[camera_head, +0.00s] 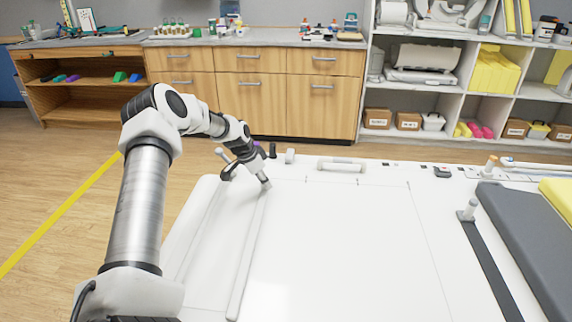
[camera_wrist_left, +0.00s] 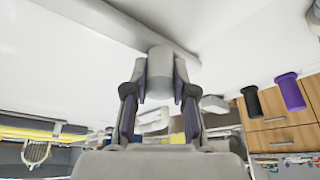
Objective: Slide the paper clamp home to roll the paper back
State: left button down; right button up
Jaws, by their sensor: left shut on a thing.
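The paper clamp is a long pale bar (camera_head: 247,255) lying across the white table top, from the near edge to the far left. A short, round grey-white knob (camera_wrist_left: 160,68) stands at its far end. My left gripper (camera_head: 264,178) reaches down to that far end. In the left wrist view, its two dark fingers (camera_wrist_left: 160,78) sit on both sides of the knob, shut on it. A white, paper-like surface (camera_head: 335,240) spreads right of the bar; its exact edges are hard to tell. My right gripper is not in view.
A white handle (camera_head: 342,165) and a black cylinder (camera_head: 273,150) stand along the far edge, near the gripper. At the right are a dark strip with a peg (camera_head: 468,210) and a dark grey pad (camera_head: 525,240). The white surface between is clear.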

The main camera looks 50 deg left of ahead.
pick_arm(q)
jog(key=s+a, duration=0.1)
jog(key=a, duration=0.1)
jog(key=s+a, duration=0.2)
jog(key=shift+p, duration=0.4)
jog(key=shift+d, duration=0.1)
jog(key=c, duration=1.2)
grip_release()
jog(key=shift+o, duration=1.3)
jog(key=shift+s+a, duration=0.2)
